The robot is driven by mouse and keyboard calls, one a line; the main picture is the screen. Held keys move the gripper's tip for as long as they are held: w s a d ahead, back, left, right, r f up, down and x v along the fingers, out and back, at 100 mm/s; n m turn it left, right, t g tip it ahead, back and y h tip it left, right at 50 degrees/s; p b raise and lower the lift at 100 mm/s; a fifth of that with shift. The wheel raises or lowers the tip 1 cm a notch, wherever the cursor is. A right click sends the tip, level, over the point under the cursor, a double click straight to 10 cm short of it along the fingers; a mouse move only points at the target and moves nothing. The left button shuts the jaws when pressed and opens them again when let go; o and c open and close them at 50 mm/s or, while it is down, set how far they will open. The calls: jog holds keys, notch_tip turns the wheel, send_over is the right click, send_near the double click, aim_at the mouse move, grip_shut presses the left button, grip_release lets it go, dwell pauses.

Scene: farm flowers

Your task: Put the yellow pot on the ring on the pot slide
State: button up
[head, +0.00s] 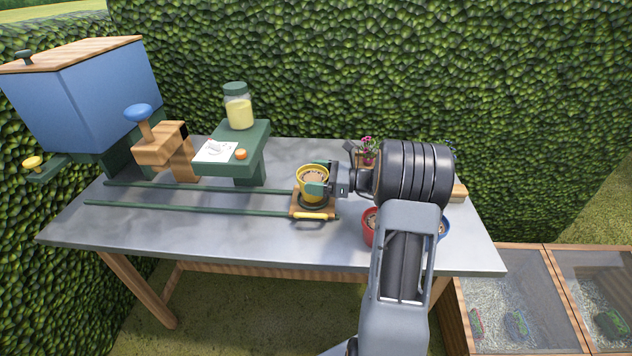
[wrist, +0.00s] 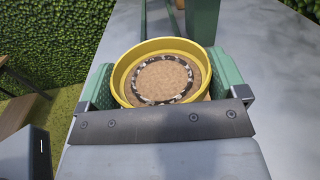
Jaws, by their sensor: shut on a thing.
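The yellow pot (head: 313,184) holds brown soil and is upright at the right end of the slide. My gripper (head: 317,187) is shut on the yellow pot from the right, its green pads on the pot's sides. In the wrist view the pot (wrist: 161,73) sits between both pads, with a dark speckled circle on its soil. The pot slide (head: 298,212) is a wooden carriage with a dark ring under the pot and a yellow handle at its front. The pot's base is right at the ring; whether it rests fully there I cannot tell.
Two green rails (head: 190,207) run left from the carriage across the grey table (head: 255,240). A green shelf (head: 262,135) with a jar (head: 237,107) stands behind. A red pot (head: 369,226), a blue pot (head: 444,228) and a flowering plant (head: 368,150) are near my arm.

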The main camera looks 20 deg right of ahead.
jog(key=shift+f, duration=0.65)
jog(key=shift+f, duration=0.1)
jog(key=shift+f, duration=0.15)
jog(key=o, duration=0.8)
jog(key=shift+r, duration=0.3)
jog(key=v, duration=0.7)
jog(key=shift+s+d, duration=0.2)
jog(key=shift+d, duration=0.05)
